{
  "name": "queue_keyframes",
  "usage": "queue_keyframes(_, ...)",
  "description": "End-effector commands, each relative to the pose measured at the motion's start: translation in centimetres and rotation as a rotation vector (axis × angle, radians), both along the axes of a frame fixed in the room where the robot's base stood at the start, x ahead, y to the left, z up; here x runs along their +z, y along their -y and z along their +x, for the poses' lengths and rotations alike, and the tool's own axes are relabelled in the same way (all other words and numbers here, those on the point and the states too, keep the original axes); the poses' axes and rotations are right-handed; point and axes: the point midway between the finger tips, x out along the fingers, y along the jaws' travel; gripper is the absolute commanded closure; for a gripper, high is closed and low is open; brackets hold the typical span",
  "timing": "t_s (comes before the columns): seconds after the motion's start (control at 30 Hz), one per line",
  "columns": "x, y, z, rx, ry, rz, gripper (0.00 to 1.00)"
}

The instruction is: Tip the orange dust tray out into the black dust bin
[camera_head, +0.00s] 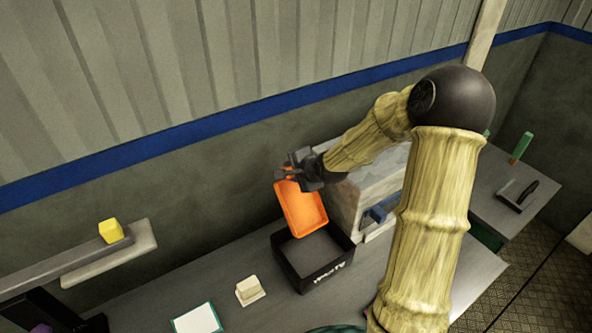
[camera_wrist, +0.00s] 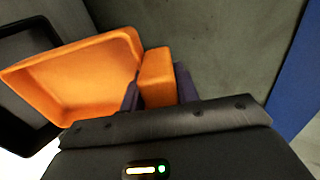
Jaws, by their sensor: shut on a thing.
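The orange dust tray (camera_head: 303,207) hangs tilted above the black dust bin (camera_head: 322,283), its open side partly facing the head camera. In the wrist view the tray (camera_wrist: 75,75) looks empty, with no dust visible inside. My gripper (camera_head: 293,172) is shut on the tray's orange handle, which shows between the two fingers (camera_wrist: 157,82) in the wrist view. The bin stands open on the bench, with white lettering on its front. Its dark rim also shows at the left of the wrist view (camera_wrist: 22,110). I cannot tell whether dust lies in the bin.
A pale box-like machine (camera_head: 368,190) with a blue part stands right of the bin, partly behind my arm. A small cream block (camera_head: 249,289) and a green-edged white card (camera_head: 197,318) lie left of it. A yellow block (camera_head: 111,231) sits on the left rail. The wall is close behind.

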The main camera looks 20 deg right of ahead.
Motion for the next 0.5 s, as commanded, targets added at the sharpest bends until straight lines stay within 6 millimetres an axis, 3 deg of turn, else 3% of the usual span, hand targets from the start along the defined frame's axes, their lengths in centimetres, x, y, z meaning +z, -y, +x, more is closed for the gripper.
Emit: queue_keyframes(0.5, -1.6, -1.3, 3.6, 0.004, -0.269, -0.086, 1.0)
